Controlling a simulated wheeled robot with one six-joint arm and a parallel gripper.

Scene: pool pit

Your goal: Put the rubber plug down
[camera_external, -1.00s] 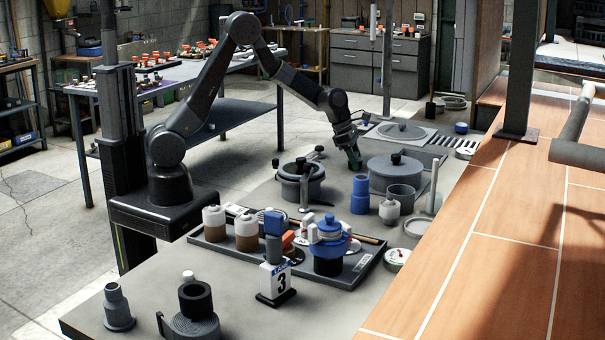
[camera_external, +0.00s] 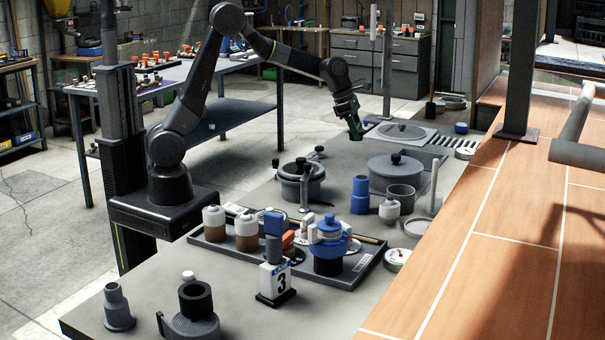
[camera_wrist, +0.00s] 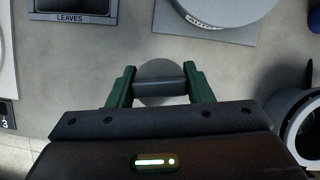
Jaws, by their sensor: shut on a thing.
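The rubber plug (camera_wrist: 160,78) shows in the wrist view as a grey round disc with a darker bar across it, held between the two green fingers of my gripper (camera_wrist: 160,92). In the external view my gripper (camera_external: 354,130) points down and hangs above the grey bench top, with clear air below it. The plug is small and dark there, at the fingertips, hard to make out from the fingers. The fingers are shut on it.
A lidded pot (camera_external: 395,172), blue cylinder (camera_external: 360,195), another pot (camera_external: 300,183) and a square plate with a round lid (camera_external: 403,133) stand around. A bin marked LEAVES (camera_wrist: 75,17) shows in the wrist view. Bare bench (camera_external: 345,172) lies between the pots.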

